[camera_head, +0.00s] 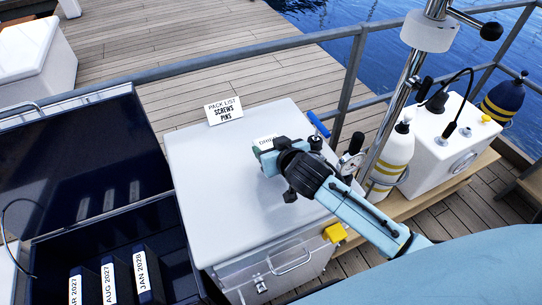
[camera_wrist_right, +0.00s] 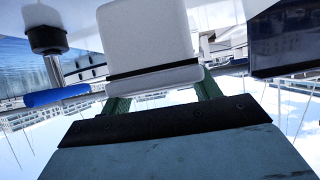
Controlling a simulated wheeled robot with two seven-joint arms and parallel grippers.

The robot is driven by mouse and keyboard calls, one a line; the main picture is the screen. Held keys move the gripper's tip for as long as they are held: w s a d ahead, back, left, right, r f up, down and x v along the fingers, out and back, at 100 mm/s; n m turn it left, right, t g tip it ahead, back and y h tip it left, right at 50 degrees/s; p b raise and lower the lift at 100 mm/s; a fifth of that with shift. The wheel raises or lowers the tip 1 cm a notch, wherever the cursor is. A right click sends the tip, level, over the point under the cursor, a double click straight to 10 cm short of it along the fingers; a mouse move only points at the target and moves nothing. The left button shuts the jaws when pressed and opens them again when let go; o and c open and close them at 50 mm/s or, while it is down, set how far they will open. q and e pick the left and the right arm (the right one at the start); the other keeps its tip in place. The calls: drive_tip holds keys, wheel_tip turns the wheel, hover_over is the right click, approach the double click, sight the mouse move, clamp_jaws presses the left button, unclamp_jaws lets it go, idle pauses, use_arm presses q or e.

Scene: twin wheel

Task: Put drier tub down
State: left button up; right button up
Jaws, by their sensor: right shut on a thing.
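My right gripper (camera_head: 272,156) is over the white box top (camera_head: 215,168) in the head view, its arm coming in from the lower right. It is shut on the drier tub, a white block-like tub (camera_wrist_right: 147,38) with a dark band, between green fingers in the right wrist view. In the head view only a partly hidden label (camera_head: 264,139) of the tub shows beyond the gripper. I cannot tell whether the tub touches the surface. My left gripper is not in view.
A blue handle (camera_head: 318,124) and a gauge (camera_head: 350,163) are right of the gripper. An open dark case (camera_head: 75,165) with dated folders lies left. The box top's left and front are clear.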

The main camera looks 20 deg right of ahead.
drive_tip(key=shift+f, duration=1.6)
drive_tip(key=shift+b, duration=0.3)
drive_tip(key=shift+f, duration=0.15)
drive_tip(key=o, duration=1.2)
